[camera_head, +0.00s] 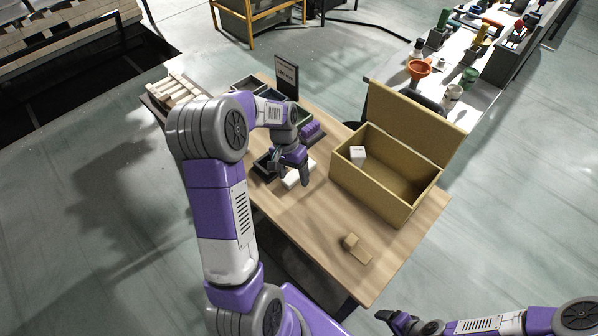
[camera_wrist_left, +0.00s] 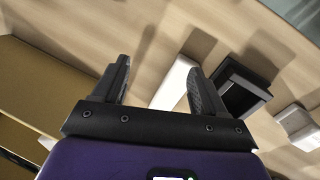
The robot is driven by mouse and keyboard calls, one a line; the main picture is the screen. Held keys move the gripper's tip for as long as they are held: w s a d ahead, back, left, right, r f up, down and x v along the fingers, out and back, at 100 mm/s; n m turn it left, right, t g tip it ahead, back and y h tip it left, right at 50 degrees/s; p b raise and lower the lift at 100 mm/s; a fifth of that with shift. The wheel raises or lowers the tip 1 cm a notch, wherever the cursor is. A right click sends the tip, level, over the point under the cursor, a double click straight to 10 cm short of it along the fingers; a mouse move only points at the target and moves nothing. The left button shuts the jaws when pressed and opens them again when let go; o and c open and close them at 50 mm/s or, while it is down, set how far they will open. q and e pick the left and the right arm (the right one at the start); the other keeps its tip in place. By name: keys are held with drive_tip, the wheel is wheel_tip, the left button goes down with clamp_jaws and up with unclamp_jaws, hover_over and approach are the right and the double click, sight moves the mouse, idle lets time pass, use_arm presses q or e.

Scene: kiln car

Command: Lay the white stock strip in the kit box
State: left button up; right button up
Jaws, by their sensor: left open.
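The white stock strip (camera_head: 293,180) lies on the wooden table under my left gripper (camera_head: 290,170), which partly covers it in the head view. In the left wrist view, the white strip (camera_wrist_left: 174,83) shows between the open fingers, closer to the right-hand finger; the gripper (camera_wrist_left: 158,68) holds nothing. The tan kit box (camera_head: 370,197) stands open to the right, its lid raised at the back, with a small white block (camera_head: 357,155) inside at the left end. My right gripper (camera_head: 395,320) is at the bottom edge, away from the table; its fingers are unclear.
Dark trays sit behind and beside the strip; one tray (camera_wrist_left: 247,92) is close to it in the wrist view. Purple pieces (camera_head: 310,131) and a dark sign (camera_head: 287,76) stand farther back. A small wooden piece (camera_head: 357,248) lies at the front. Clear tabletop lies between.

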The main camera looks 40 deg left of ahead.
sight(296, 173)
use_arm(q)
drive_tip(key=w+m+y, duration=0.1)
drive_tip(key=w+a+r+m, duration=0.1)
drive_tip(key=w+a+r+m+y, duration=0.1)
drive_tip(key=shift+w+a+y, duration=0.1)
drive_tip(key=shift+w+y, duration=0.2)
drive_tip(key=shift+w, duration=0.05)
drive_tip(key=f, duration=0.2)
drive_tip(key=f+b, duration=0.1)
drive_tip(key=f, duration=0.2)
drive_tip(key=f+b, duration=0.1)
drive_tip(key=f, duration=0.1)
drive_tip(key=shift+w+a+f, duration=0.2)
drive_tip(key=shift+w+f, duration=0.05)
drive_tip(key=shift+w, duration=0.05)
drive_tip(key=shift+r, duration=0.1)
drive_tip(key=shift+c, duration=0.4)
drive_tip(key=c, duration=1.1)
